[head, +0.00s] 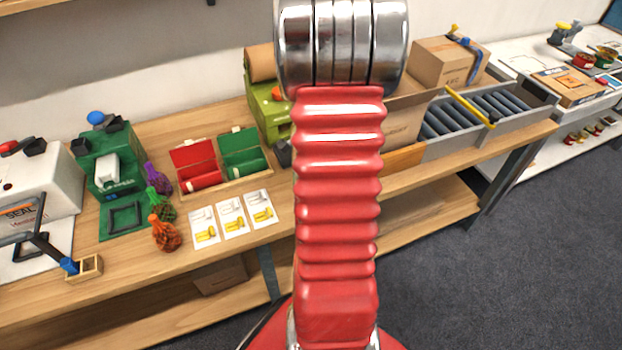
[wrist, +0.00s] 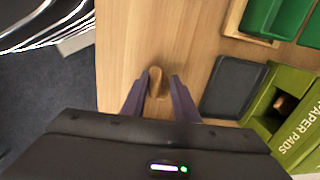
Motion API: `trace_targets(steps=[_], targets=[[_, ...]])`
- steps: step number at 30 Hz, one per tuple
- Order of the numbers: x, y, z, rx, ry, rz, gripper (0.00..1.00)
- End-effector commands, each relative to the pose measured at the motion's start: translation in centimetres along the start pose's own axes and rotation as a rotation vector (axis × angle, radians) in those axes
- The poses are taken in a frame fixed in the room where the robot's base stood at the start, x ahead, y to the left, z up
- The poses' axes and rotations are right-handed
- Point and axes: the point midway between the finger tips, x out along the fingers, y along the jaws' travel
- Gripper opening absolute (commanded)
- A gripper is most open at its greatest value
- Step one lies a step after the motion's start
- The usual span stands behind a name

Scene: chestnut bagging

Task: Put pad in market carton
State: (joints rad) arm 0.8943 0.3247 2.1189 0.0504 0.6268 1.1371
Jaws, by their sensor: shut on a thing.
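In the wrist view my gripper (wrist: 156,88) is shut on a small brown pad (wrist: 155,74), which sticks out between the dark fingertips above the wooden bench. In the head view my arm hides the gripper and the pad. An open brown carton (head: 402,125), which looks like the market carton, stands on the bench just right of my arm; my arm covers its left part, and its inside does not show. The green paper pads dispenser (wrist: 292,125) is right of my gripper in the wrist view and left of my arm in the head view (head: 262,108).
A dark grey tray (wrist: 232,86) lies between my gripper and the dispenser. A tray with red and green boxes (head: 222,184), cards (head: 232,219) and net bags (head: 164,232) are left. A closed carton (head: 447,62) stands behind the roller conveyor (head: 475,112) at right.

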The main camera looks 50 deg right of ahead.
Motion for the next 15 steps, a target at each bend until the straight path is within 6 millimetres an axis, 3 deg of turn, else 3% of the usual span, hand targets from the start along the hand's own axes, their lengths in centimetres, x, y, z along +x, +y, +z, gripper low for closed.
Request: trace_targets(steps=[15], targets=[[-8.0, -0.7, 0.0, -0.001, 0.001, -0.002, 0.03]])
